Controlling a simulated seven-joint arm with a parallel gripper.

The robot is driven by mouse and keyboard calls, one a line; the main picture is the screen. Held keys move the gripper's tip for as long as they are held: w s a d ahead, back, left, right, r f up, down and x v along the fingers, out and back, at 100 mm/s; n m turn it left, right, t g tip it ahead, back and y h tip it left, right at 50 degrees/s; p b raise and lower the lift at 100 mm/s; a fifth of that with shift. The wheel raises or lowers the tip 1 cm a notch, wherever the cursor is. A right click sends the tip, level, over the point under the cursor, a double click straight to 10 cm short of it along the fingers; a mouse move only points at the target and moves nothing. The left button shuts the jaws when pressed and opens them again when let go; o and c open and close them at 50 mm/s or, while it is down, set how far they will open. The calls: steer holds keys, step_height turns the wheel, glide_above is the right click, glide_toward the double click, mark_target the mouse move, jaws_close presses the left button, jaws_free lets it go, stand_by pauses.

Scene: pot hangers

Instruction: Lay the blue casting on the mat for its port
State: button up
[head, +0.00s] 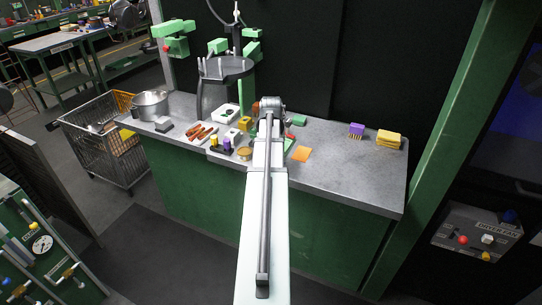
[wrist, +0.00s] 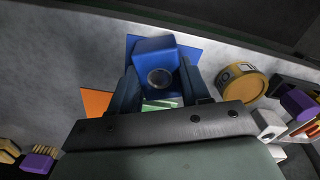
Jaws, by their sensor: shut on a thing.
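The blue casting (wrist: 155,55) is a blue block with a dark round port in the face towards the wrist camera. My gripper (wrist: 158,72) is shut on it, with one dark finger on each side. Flat behind it in the wrist view is a blue mat (wrist: 206,50), partly covered by casting and fingers. I cannot tell whether the casting touches it. An orange mat (wrist: 97,103) lies to the left, and a bit of green (wrist: 160,103) shows between the fingers. The orange mat also shows in the head view (head: 301,154). There my arm hides the casting.
A round yellow tin (wrist: 240,82) stands close right of the fingers in the wrist view, with a purple item (wrist: 298,103) beyond. A purple brush (head: 356,130) and yellow sponges (head: 389,139) lie at the bench's right. A dark stand (head: 226,68) rises behind. The right front bench is clear.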

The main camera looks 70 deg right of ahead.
steer(key=o, duration=1.2)
steer(key=shift+f, duration=0.1)
step_height(320, 180, up, 12)
steer(key=shift+r, duration=0.15)
